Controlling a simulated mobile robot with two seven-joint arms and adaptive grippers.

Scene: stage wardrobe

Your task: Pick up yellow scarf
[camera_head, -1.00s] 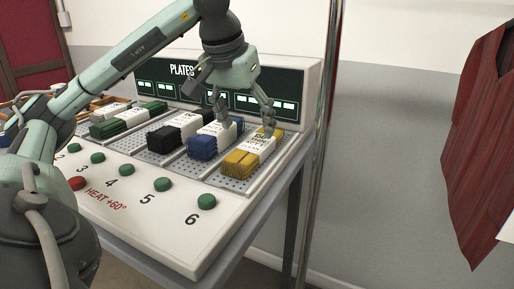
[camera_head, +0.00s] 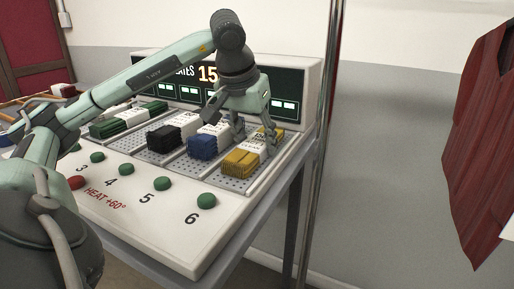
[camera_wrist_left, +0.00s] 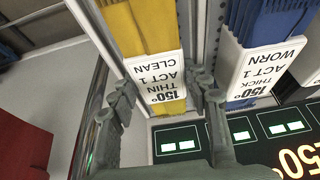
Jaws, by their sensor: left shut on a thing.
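The yellow scarf (camera_head: 240,163) is folded in a bundle with a white paper band. It lies on the perforated plate above number 6. My left gripper (camera_head: 255,144) reaches down over its far part and is shut on it, one finger on each side. In the left wrist view the yellow scarf (camera_wrist_left: 142,28) lies between the two fingers of the left gripper (camera_wrist_left: 162,98). Its band reads "150°, THIN, ACT 1, CLEAN". The scarf appears to rest on the plate. My right gripper is not in view.
A blue bundle (camera_head: 203,147) lies close on the left, labelled "THICK, ACT 1, WORN". Black (camera_head: 163,138) and green (camera_head: 115,127) bundles lie farther left. A display panel (camera_head: 290,88) stands behind. Green buttons (camera_head: 206,201) line the front. A metal pole (camera_head: 322,150) stands right; red cloth (camera_head: 482,150) hangs beyond.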

